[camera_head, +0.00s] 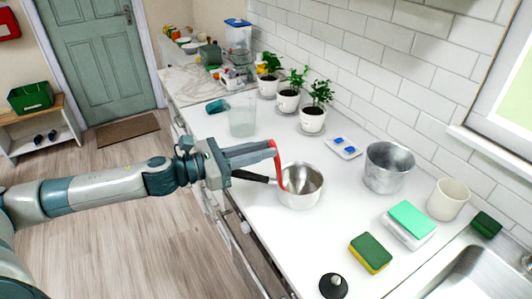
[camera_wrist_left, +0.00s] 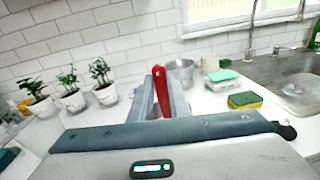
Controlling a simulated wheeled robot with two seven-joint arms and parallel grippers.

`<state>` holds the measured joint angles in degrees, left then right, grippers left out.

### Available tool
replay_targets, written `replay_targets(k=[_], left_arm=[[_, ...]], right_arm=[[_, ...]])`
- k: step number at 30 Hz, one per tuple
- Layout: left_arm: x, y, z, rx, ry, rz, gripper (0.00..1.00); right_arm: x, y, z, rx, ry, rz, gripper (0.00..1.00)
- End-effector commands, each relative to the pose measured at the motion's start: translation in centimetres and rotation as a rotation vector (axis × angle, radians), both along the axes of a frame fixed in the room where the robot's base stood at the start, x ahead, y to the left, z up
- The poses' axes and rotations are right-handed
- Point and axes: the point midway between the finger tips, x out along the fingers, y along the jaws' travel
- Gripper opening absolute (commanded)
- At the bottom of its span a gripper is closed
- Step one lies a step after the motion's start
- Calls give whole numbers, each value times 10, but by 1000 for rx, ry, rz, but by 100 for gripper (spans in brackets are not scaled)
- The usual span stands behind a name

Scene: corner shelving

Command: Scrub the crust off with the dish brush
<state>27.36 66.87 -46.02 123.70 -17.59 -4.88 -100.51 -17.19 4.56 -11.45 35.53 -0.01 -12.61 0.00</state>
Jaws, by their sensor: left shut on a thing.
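My left gripper (camera_head: 272,152) is shut on the dish brush (camera_head: 277,166), whose red handle shows at the fingertips. The brush slants down, and its lower end reaches the near left part of a steel saucepan (camera_head: 303,198). The brush head cannot be made out, nor whether it touches the pan. The saucepan stands on the white counter with its black handle (camera_head: 252,177) pointing left, below my gripper. No crust can be made out inside it. In the left wrist view the red brush handle (camera_wrist_left: 161,92) stands up between the fingers. My right gripper is not in view.
A metal bucket (camera_head: 386,169), white mug (camera_head: 448,200), teal-topped white box (camera_head: 409,223), green-yellow sponge (camera_head: 370,252) and black knob-like item (camera_head: 333,286) stand right of the pan. Potted plants (camera_head: 312,118) and a clear container (camera_head: 242,115) stand behind. The sink (camera_head: 465,280) is front right.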

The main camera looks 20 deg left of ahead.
Motion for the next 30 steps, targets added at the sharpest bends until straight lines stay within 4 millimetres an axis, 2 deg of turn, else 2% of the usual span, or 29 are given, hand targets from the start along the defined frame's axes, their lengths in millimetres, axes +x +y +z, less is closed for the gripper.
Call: replay_targets(k=[30], left_arm=[[-10,5,-1,1,2,1,0]], right_arm=[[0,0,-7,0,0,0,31]])
